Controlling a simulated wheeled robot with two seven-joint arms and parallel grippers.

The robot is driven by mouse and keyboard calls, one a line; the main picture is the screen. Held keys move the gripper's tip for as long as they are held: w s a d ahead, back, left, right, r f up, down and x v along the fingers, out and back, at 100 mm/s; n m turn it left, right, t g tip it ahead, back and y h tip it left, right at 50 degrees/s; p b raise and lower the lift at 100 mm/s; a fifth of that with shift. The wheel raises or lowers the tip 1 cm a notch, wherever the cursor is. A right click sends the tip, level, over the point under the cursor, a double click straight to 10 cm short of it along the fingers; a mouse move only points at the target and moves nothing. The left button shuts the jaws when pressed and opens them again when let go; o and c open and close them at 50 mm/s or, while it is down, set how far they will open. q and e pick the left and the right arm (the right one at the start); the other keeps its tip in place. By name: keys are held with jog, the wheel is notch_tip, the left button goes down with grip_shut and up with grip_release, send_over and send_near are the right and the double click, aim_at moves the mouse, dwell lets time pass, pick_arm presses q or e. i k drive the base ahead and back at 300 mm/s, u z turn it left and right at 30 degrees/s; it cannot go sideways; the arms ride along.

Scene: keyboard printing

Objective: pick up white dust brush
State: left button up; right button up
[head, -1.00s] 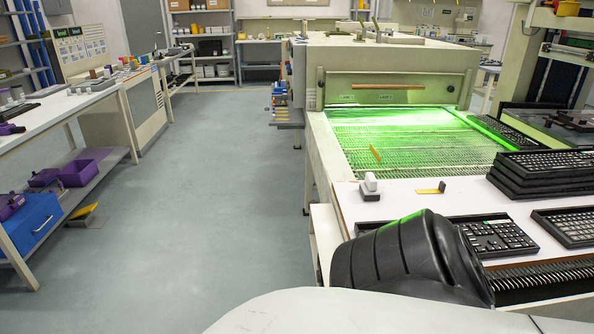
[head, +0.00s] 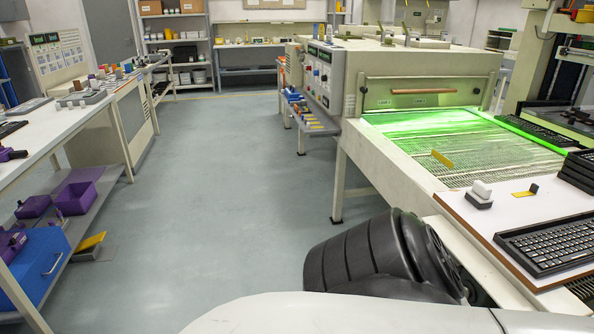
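A small block with a white top and dark grey base (head: 480,194) stands upright on the white tabletop (head: 513,214) at the right, in front of the green-lit machine. It may be the white dust brush; it is too small to be sure. Neither of my grippers is in view. A black ribbed part of my own arm fills the lower middle of the view and hides part of the table's near side.
A yellow piece with a dark block (head: 525,191) lies beside the white-topped block. A black keyboard (head: 550,243) lies nearer. The lit mesh conveyor (head: 470,150) lies behind. At the left, a bench (head: 62,123) holds small items. The floor between is clear.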

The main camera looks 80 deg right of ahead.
aim_at(479, 196)
jog(key=z, duration=2.05)
jog(key=i, duration=2.6)
jog(key=z, duration=2.3)
